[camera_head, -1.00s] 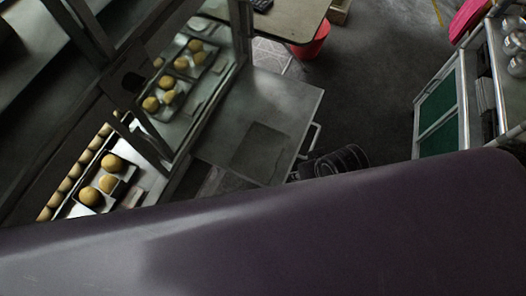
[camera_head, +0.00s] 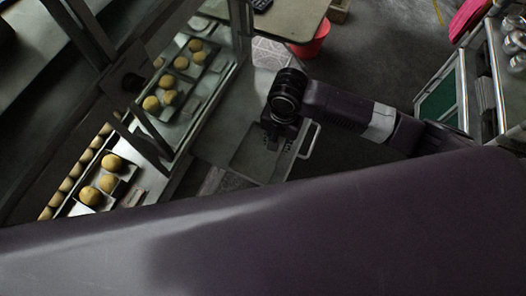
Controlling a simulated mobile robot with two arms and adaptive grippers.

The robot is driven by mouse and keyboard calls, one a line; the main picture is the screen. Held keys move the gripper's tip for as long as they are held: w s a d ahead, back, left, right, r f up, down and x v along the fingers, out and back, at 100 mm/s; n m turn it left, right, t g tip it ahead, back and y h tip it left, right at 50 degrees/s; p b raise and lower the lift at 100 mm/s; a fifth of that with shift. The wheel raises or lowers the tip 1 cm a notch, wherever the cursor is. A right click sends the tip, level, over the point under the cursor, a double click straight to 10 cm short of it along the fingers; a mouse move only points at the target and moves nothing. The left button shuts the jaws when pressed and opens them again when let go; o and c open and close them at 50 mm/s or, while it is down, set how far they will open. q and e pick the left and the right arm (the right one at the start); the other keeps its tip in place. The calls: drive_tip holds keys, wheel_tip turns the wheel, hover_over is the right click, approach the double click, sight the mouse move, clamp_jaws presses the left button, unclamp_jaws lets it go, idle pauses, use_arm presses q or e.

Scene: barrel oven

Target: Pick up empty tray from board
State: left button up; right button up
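The empty tray (camera_head: 248,163) is a thin dark square lying flat on the grey board (camera_head: 215,140) in front of the glass case. My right gripper (camera_head: 272,145) comes in from the right and points down over the tray's upper right part, hiding some of the tray and board. Its fingers are small and dark here, so I cannot tell how far apart they are or whether they touch the tray. My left gripper is not in view.
Trays with round yellow buns (camera_head: 110,183) stand in the glass case at left. A metal handle (camera_head: 311,140) sticks out at the board's right edge. A red bin (camera_head: 312,42) stands beyond, and a green-sided cart (camera_head: 440,105) is at right. My own purple part fills the foreground.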

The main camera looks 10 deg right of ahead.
sight(280, 155)
drive_tip(key=shift+w+d+f+m, duration=0.15)
drive_tip(key=shift+d+m, duration=0.05)
drive_tip(key=shift+d, duration=0.15)
drive_tip(key=shift+w+d+f+m, duration=0.15)
drive_tip(key=shift+d+m, duration=0.05)
drive_tip(key=shift+d, duration=0.15)
drive_tip(key=f, duration=0.5)
drive_tip(key=s+f, duration=0.1)
drive_tip(key=f, duration=0.1)
drive_tip(key=shift+a+f, duration=0.1)
drive_tip(key=shift+f, duration=0.05)
clamp_jaws()
